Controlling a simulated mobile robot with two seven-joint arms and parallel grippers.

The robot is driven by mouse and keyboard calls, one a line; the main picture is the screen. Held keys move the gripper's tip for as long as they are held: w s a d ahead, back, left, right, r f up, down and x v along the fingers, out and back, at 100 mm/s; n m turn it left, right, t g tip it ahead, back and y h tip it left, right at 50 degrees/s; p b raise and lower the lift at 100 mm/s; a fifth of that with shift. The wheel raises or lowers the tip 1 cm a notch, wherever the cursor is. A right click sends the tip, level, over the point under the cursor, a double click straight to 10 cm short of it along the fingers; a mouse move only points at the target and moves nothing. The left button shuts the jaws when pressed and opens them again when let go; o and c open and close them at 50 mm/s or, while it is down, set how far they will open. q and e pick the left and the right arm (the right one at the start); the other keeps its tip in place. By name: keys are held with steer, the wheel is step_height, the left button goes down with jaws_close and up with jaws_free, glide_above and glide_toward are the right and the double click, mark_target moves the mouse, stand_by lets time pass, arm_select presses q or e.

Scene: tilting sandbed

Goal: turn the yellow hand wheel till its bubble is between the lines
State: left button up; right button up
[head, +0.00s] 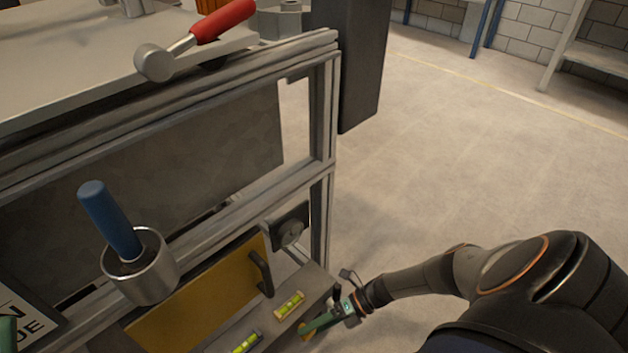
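My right gripper (318,323), with green fingers, reaches in from the right at the lower middle. Its fingertips are at a small yellow part (306,330), which looks like the yellow hand wheel; most of it is hidden behind the fingers. I cannot tell whether the fingers are closed on it. A spirit level with a yellow frame (289,305) lies on the grey ledge just left of the gripper. Its vial is yellow-green; the bubble is too small to place against the lines.
A yellow panel door (200,307) with a dark handle (262,273) stands left of the levels. A metal cup (142,270) holds a blue-handled tool (108,220). A red-handled lever (222,20) lies on the bench top. Open floor (440,170) is at right.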

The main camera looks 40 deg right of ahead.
steer(key=shift+o, duration=1.3)
steer(key=shift+s, duration=0.1)
steer(key=p+v, duration=0.2)
steer(key=v, duration=1)
steer(key=shift+d, duration=0.2)
steer(key=shift+r, duration=0.1)
steer(key=shift+s, duration=0.1)
